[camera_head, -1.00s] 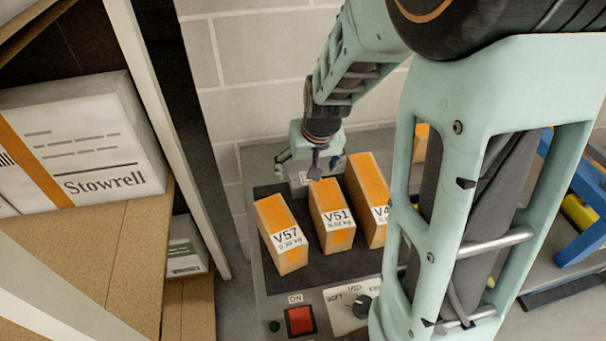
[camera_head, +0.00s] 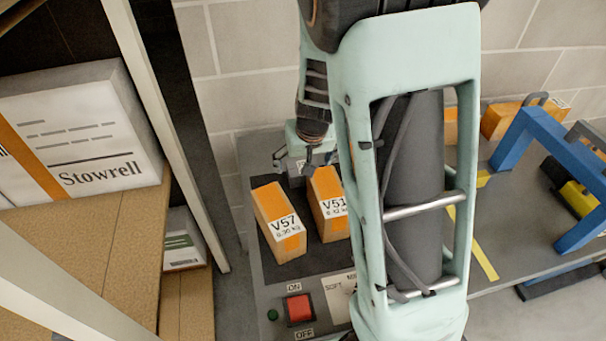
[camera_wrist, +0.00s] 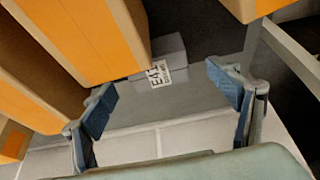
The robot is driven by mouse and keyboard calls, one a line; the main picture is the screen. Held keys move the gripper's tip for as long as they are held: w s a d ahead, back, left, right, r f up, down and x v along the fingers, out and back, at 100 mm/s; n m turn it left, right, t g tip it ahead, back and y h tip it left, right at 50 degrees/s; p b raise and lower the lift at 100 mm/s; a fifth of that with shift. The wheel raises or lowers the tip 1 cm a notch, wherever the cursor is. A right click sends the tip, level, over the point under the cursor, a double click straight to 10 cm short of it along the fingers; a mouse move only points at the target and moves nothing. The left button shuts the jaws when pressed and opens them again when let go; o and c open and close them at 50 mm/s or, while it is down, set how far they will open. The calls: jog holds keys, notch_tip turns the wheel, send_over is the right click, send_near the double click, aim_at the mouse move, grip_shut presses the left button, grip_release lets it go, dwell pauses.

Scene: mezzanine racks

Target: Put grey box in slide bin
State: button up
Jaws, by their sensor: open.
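A small grey box (camera_wrist: 172,46) with a white printed label lies ahead of my gripper in the wrist view, close to the orange boxes. My gripper (camera_wrist: 160,82) is open and empty, with its two blue-padded fingers spread on either side of the line to the grey box. The box looks apart from the pads. In the head view my gripper (camera_head: 306,164) hangs behind the orange boxes, at the back of the dark mat, and mostly hides the grey box. I cannot make out a slide bin in either view.
Orange boxes V57 (camera_head: 279,222) and V51 (camera_head: 327,205) stand on the dark mat in front of my gripper. A red button (camera_head: 299,308) is at the front. A shelf with a white Stowrell carton (camera_head: 85,140) is left; a blue frame (camera_head: 570,165) is right.

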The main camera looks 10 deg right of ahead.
jog(key=b+x, duration=0.1)
jog(key=x, duration=0.4)
jog(key=shift+w+d+b, duration=0.2)
jog(key=shift+b, duration=0.1)
jog(key=c, duration=1.4)
